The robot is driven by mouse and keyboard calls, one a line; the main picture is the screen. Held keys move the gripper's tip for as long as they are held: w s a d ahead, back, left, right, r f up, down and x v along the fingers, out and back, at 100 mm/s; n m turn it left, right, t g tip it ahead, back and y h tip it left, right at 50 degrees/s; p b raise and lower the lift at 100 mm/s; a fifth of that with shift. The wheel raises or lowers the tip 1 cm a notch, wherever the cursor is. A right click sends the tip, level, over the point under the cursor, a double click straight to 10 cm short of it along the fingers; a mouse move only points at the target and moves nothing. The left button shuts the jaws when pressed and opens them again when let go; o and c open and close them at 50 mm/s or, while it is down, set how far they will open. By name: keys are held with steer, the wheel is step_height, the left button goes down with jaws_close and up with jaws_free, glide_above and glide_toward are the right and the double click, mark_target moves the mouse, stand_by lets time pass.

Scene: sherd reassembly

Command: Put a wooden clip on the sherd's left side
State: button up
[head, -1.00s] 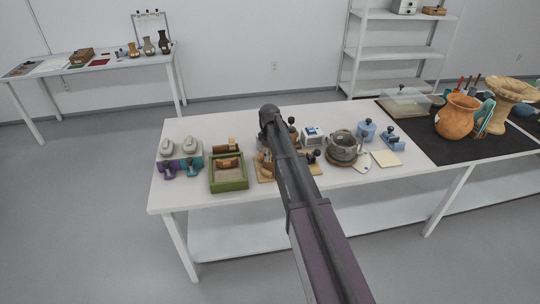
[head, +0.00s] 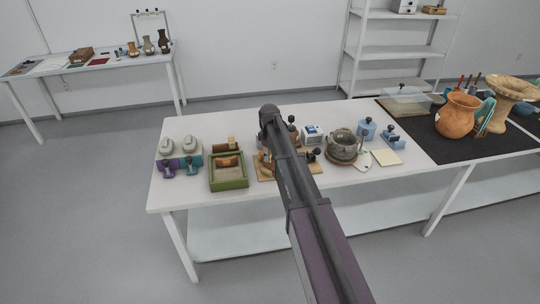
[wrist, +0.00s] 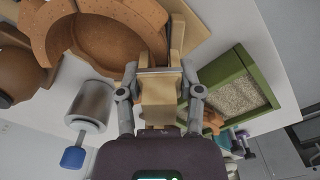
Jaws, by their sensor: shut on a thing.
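In the wrist view my gripper (wrist: 160,92) is shut on a pale wooden clip (wrist: 158,104), with one finger on each side of it. The clip's far end is at the rim of a curved terracotta vessel (wrist: 110,58). I cannot tell whether it touches or straddles the wall. A paler terracotta piece (wrist: 148,17) stands in the vessel's wall and looks like the sherd; its seams are hard to make out. Another pale wooden piece (wrist: 178,38) is at the wall just beyond the clip. In the head view my arm hides the gripper and most of the vessel.
A green sand tray (wrist: 232,68) lies close on the right; it also shows in the head view (head: 229,184). A metal cylinder with a blue end (wrist: 72,157) is on the left. The table's front strip is clear.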

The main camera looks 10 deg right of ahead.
steer(key=o, duration=0.8)
steer(key=shift+o, duration=0.2)
steer(key=shift+r, duration=0.2)
steer(key=shift+r+p, duration=2.05)
steer(key=shift+p, duration=0.25)
steer(key=s+r+m+p, duration=0.2)
steer(key=s+m, duration=0.7)
steer(key=s, duration=2)
steer(key=shift+r+p, duration=0.3)
steer(key=shift+r, duration=0.05)
